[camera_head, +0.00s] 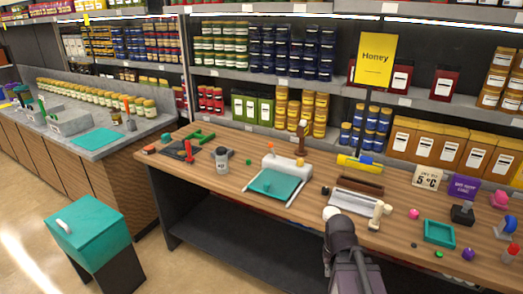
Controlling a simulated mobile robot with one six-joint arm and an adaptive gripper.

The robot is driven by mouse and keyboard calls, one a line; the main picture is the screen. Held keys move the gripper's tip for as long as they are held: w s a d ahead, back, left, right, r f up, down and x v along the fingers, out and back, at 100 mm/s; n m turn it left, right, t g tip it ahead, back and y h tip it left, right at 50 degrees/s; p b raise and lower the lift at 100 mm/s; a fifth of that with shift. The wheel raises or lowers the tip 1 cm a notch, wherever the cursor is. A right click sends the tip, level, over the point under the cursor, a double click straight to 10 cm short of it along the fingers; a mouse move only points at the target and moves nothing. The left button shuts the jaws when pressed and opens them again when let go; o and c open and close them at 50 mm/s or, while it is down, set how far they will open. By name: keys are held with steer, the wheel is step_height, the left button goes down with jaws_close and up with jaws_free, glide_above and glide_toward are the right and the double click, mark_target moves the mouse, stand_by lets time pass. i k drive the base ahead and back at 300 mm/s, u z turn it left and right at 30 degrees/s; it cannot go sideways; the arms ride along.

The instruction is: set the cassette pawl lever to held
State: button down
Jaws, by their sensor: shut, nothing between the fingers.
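I cannot make out which part is the cassette pawl lever, or its setting. A cream T-shaped handle (378,213) stands at the front, right of my arm. I see no gripper fingers.
A yellow Honey sign (376,61) rises on a post behind the bench. Red and green tools (189,150) and a grey jar (222,160) lie at the left. Small knobs and signs crowd the right. A teal-lidded bin (88,228) stands on the floor. Bare wood shows front left.

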mark_target(270, 145)
steer(key=u, duration=0.3)
steer(key=i, duration=0.85)
steer(key=u, duration=0.05)
